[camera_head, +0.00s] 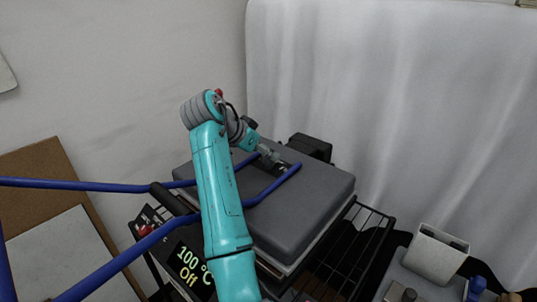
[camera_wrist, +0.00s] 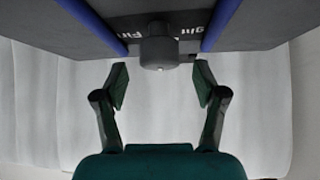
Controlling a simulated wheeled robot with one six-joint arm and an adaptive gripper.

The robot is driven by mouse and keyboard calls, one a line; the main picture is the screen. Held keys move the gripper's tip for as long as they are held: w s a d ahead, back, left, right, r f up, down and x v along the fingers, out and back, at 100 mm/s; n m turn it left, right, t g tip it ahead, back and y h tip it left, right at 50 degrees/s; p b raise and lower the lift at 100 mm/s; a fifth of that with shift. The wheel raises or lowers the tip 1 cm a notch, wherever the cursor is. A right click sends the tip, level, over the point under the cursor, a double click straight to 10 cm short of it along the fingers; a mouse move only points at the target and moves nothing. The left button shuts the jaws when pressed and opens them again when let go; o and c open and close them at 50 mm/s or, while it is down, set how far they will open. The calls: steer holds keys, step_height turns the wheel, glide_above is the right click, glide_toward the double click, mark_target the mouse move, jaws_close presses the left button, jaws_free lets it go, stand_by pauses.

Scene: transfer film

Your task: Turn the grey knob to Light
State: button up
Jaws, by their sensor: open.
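The grey knob (camera_wrist: 158,48) shows in the wrist view at the top middle, on a dark panel (camera_wrist: 85,25) between two blue bars. Parts of white lettering show beside it: "ght" at its upper right and a cut-off word at its left. The knob's pointer direction is not clear. My gripper (camera_wrist: 161,80) is open and empty. Its two fingertips are to the left and right of the knob and a little below it in the picture, apart from it. In the head view my gripper (camera_head: 269,155) is over the grey machine (camera_head: 305,205), and I cannot make out the knob.
Blue bars (camera_head: 85,186) run from the left to the machine's top. A display (camera_head: 190,265) reads "100 °C Off". A dark rack (camera_head: 355,245) and a white container (camera_head: 435,253) are at the right. A pale curtain (camera_head: 400,100) hangs behind.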

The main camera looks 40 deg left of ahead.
steer(key=shift+x, duration=1.65)
steer(key=c, duration=1.1)
steer(key=shift+c, duration=0.2)
steer(key=shift+n+y, duration=0.3)
steer(key=n+y, duration=0.2)
steer(key=n, duration=0.1)
steer(key=shift+w+d+n+y, duration=0.1)
steer(key=shift+n+y, duration=0.2)
steer(key=shift+y, duration=0.1)
steer(key=n+g+y, duration=0.1)
steer(key=n+y, duration=0.1)
steer(key=n+g+y, duration=0.1)
steer(key=n+y, duration=0.1)
steer(key=n, duration=0.1)
steer(key=shift+n, duration=0.3)
